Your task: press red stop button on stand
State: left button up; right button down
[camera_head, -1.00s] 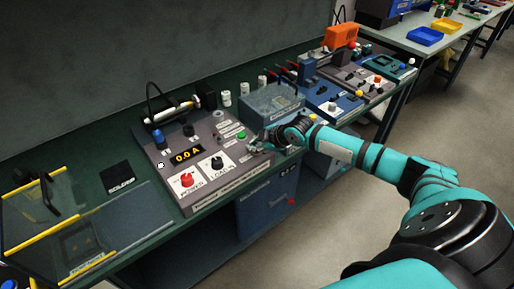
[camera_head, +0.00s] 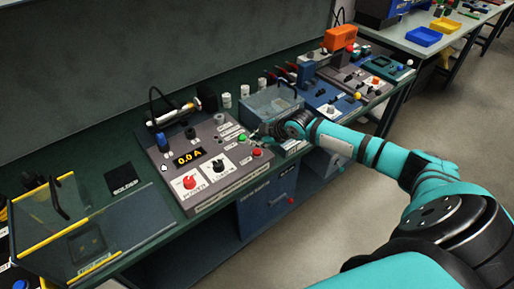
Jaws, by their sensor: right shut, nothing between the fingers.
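The grey control stand (camera_head: 215,195) sits on the green bench in the head view. A round red button (camera_head: 257,153) is on its right side, with a green button (camera_head: 242,138) just behind it to the left. The front of the stand also has a red knob (camera_head: 189,182) labelled POWER and a black knob (camera_head: 218,165). My right gripper (camera_head: 262,138) is shut and empty. It is near the stand's right edge, just behind the red button in the picture; the small fingertips make the exact gap hard to tell. My left gripper is not in view.
A clear-lidded box (camera_head: 272,100) stands behind my right gripper. A clear panel with yellow edges (camera_head: 92,268) is at the left. An orange device (camera_head: 340,38) and more panels line the bench to the right. The floor (camera_head: 450,125) is open.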

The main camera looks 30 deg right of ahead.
notch_tip(320, 180, up, 3)
jog(key=shift+f+p, duration=0.1)
jog(key=shift+p, duration=0.8)
jog(key=shift+f, duration=0.1)
